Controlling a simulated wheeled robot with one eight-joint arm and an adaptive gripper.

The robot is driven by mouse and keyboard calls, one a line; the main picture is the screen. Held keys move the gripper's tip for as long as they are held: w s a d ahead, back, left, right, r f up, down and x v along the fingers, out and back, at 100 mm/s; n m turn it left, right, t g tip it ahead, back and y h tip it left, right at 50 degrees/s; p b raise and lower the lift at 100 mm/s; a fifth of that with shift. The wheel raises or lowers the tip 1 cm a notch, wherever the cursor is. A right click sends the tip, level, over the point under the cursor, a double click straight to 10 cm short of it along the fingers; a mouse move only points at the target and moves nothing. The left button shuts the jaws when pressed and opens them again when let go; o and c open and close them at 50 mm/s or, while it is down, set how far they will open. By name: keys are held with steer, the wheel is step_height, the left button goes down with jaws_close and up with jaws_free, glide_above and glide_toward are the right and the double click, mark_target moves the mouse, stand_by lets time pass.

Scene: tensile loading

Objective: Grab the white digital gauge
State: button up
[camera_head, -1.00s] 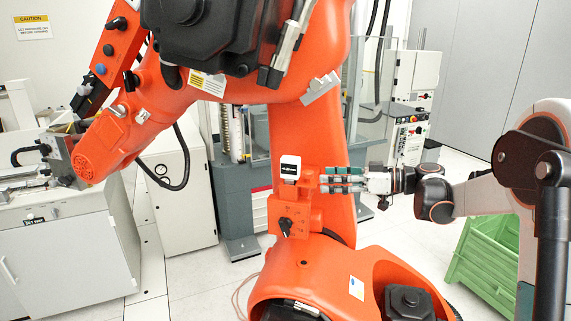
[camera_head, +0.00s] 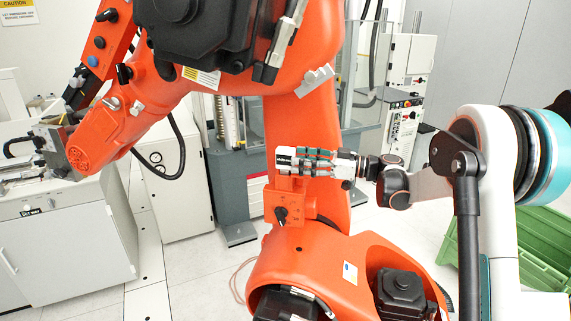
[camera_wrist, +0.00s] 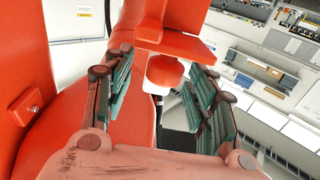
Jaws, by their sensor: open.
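The white digital gauge (camera_head: 284,151) is a small white block with a dark face. In the head view it sits on an orange bracket (camera_head: 290,189) on the big orange robot arm, partly covered by my fingers. My gripper (camera_head: 302,161) reaches in from the right with its teal-padded fingers at the gauge. In the wrist view my gripper (camera_wrist: 158,95) is open, one finger on each side. A small white piece with a red-orange part above it shows between and beyond the fingers. I cannot tell whether it is the gauge, or whether the fingers touch anything.
The big orange robot arm (camera_head: 301,115) stands close behind and above my gripper. Its base (camera_head: 335,262) with dark motors lies below. A grey machine (camera_head: 233,190) and white cabinet (camera_head: 177,197) stand behind. A green crate (camera_head: 540,240) is at the right.

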mark_target(286, 158)
steer(key=shift+p+x, duration=0.4)
steer(key=shift+x, duration=2.3)
steer(key=shift+r, duration=0.1)
jaws_close()
